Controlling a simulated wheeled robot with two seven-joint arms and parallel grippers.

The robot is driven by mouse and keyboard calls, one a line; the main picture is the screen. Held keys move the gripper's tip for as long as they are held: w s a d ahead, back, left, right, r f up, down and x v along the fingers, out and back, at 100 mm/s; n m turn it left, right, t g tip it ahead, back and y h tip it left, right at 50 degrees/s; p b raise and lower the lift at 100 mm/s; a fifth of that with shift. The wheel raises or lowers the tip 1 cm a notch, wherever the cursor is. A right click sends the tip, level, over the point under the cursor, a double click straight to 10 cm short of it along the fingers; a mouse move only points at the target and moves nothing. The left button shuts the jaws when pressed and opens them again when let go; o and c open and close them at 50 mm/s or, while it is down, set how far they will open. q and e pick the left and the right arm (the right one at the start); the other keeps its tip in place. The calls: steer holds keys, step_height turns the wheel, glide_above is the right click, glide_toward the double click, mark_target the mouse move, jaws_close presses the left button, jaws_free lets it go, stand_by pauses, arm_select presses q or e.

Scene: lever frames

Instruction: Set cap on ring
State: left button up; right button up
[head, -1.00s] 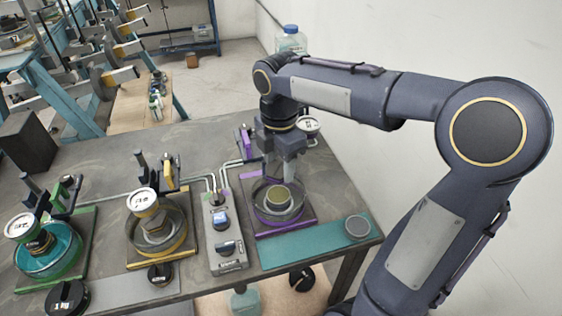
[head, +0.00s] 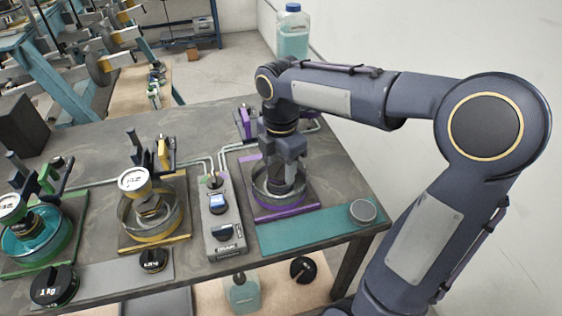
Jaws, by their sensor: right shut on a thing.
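My right gripper (head: 283,172) points straight down into the round clear-walled dish on the purple frame (head: 289,213), right of the middle of the table. It is shut on a small dark grey piece, which I take for the cap (head: 283,188), low in the dish. The ring inside this dish is hidden behind the gripper and the piece, so I cannot tell whether they touch. A grey round disc (head: 362,211) lies on the teal strip to the right. My left gripper is not in view.
Yellow (head: 150,244) and green (head: 50,267) frames with dishes and dials stand to the left. A grey control box (head: 223,228) stands close left of the purple frame. Black weights (head: 54,287) lie at the front. A bottle (head: 293,35) stands behind my arm.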

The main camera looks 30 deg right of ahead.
steer(key=shift+p, duration=0.4)
stand_by(0.8)
steer(key=shift+f, duration=0.15)
stand_by(0.6)
steer(key=o, duration=1.2)
steer(key=shift+o, duration=0.2)
step_height(320, 180, up, 8)
steer(key=shift+f+p, duration=0.1)
steer(key=shift+p, duration=0.25)
